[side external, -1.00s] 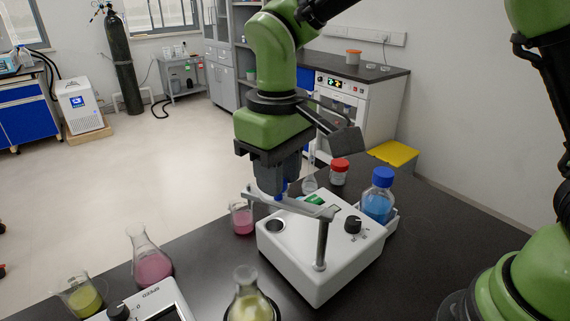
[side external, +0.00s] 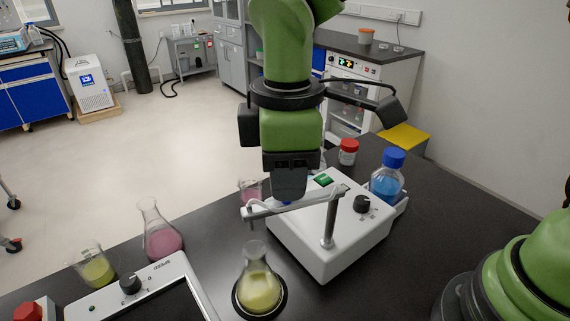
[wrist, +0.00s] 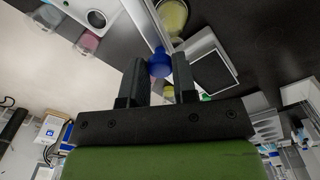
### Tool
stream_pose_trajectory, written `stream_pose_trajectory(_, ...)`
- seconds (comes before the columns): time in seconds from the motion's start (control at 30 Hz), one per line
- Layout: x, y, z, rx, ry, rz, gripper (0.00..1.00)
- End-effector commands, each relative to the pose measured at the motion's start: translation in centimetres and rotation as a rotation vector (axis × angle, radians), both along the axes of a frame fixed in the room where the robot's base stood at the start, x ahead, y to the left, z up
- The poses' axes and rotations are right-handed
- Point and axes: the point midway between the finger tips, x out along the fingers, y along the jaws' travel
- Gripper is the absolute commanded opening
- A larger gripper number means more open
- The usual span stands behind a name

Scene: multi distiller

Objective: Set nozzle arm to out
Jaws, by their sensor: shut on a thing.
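The nozzle arm (side external: 312,200) is a light grey bar carried by a metal post (side external: 330,222) on the white device (side external: 345,245). Its free end points left, past the device's edge, above the bench and behind the yellow flask (side external: 258,289). My gripper (wrist: 159,66) is shut on the blue knob (wrist: 159,63) of the nozzle arm, with a dark finger on either side of it. In the side view my gripper points down onto the bar and hides the knob.
A pink beaker (side external: 250,190) stands behind the bar's free end. A blue-capped bottle (side external: 387,178) and a red-capped jar (side external: 348,152) stand right and behind. A pink flask (side external: 161,238) and a speed-dial device (side external: 150,292) are front left.

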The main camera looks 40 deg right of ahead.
Motion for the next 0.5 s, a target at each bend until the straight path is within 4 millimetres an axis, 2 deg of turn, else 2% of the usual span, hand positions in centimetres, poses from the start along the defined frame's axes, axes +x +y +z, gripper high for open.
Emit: stream_pose_trajectory(0.5, -0.43, 0.09, 0.06, 0.0, 0.001, 0.055, 0.0)
